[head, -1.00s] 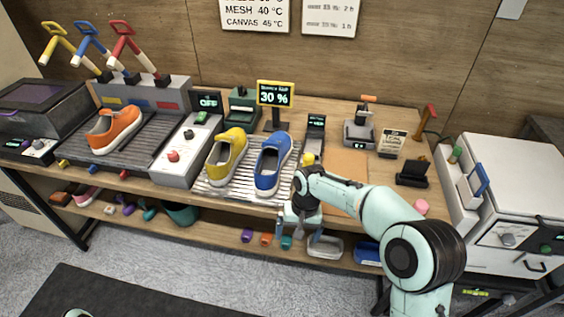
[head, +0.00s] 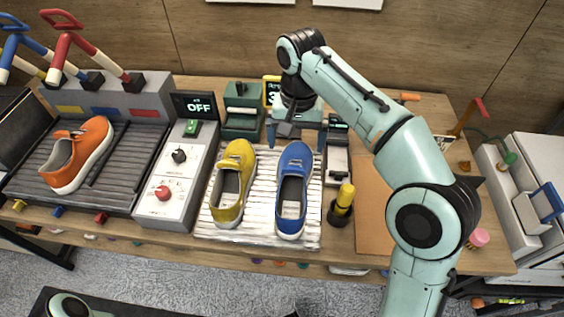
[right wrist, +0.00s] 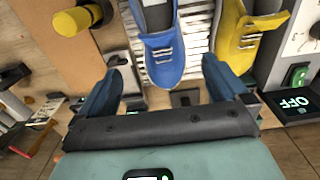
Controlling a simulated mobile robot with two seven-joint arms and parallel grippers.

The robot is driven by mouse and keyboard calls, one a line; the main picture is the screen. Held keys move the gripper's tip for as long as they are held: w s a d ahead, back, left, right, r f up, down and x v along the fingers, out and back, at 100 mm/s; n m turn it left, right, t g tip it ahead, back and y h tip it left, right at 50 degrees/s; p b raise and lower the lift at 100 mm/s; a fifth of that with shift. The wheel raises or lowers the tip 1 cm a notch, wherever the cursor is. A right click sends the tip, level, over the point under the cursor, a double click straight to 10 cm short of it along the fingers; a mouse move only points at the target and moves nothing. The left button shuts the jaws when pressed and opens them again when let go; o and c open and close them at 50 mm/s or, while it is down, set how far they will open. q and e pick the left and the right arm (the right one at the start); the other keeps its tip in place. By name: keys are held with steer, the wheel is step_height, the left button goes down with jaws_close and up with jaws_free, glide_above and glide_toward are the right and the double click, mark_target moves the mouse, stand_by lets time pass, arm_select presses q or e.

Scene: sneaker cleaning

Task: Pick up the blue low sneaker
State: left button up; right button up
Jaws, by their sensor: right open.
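The blue low sneaker (head: 294,187) stands on the white slatted rack (head: 262,232), its toe toward the back. My right gripper (head: 296,138) is open above the toe end of the sneaker, with one finger to each side of it in the head view. In the right wrist view the blue sneaker (right wrist: 160,45) shows at the top, its toe ahead of and between the open fingers of the right gripper (right wrist: 160,82). Nothing is between the fingers that I can see held. My left gripper is not in view.
A yellow sneaker (head: 232,183) stands close to the left of the blue one. A yellow-topped bottle or brush (head: 342,205) stands to the right. An orange sneaker (head: 78,152) sits on the dark ribbed bed. A grey control box (head: 178,175) stands left of the rack.

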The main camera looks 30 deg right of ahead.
mark_target(293, 175)
steer(key=shift+f, duration=0.45)
steer(key=f, duration=0.2)
steer(key=f+b, duration=0.1)
steer(key=f, duration=0.1)
steer(key=f+b, duration=0.1)
steer(key=f, duration=0.1)
steer(key=shift+s+f, duration=0.25)
steer(key=shift+f, duration=0.15)
step_height(293, 175, down, 6)
steer(key=shift+w+a+r+b, duration=0.15)
steer(key=shift+r+b, duration=0.05)
steer(key=shift+b, duration=0.8)
steer(key=c, duration=1.1)
steer(key=shift+c, duration=0.2)
steer(key=shift+r, duration=0.15)
